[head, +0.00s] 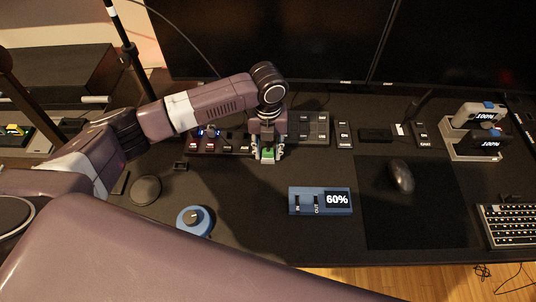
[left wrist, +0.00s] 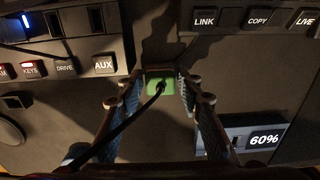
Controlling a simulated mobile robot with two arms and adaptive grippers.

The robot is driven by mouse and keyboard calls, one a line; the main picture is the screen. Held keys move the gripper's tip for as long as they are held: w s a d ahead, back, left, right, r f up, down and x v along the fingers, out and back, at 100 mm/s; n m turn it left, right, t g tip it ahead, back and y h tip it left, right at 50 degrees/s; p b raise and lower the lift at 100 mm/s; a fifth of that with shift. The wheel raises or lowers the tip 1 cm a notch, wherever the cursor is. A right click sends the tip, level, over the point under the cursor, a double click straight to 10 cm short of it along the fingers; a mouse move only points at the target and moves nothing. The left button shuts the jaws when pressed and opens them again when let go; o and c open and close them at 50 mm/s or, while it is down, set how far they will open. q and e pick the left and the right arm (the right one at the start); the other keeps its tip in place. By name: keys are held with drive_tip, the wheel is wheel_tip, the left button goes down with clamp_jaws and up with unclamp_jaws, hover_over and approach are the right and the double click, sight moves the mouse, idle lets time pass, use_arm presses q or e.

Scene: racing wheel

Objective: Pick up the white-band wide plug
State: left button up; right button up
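A green block (left wrist: 161,84) with a black cable running from its face sits between the fingers of my left gripper (left wrist: 160,92) in the left wrist view. The same green block (head: 267,154) shows small in the head view, under my left gripper (head: 267,151). The fingers stand either side of it, with a narrow gap visible on each side. I cannot make out a white band on it, so I cannot tell whether it is the white-band wide plug. My right gripper is not in view.
A labelled button panel (left wrist: 65,45) lies left of the gripper, another (left wrist: 255,20) right. A blue 60% box (head: 308,201), blue knob (head: 194,220), black disc (head: 145,190) and mouse (head: 400,176) stand on the dark desk. Monitors (head: 270,40) stand behind.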

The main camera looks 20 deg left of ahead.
use_arm(q)
drive_tip(key=shift+c, duration=0.5)
drive_tip(key=c, duration=0.6)
drive_tip(key=shift+r, duration=0.1)
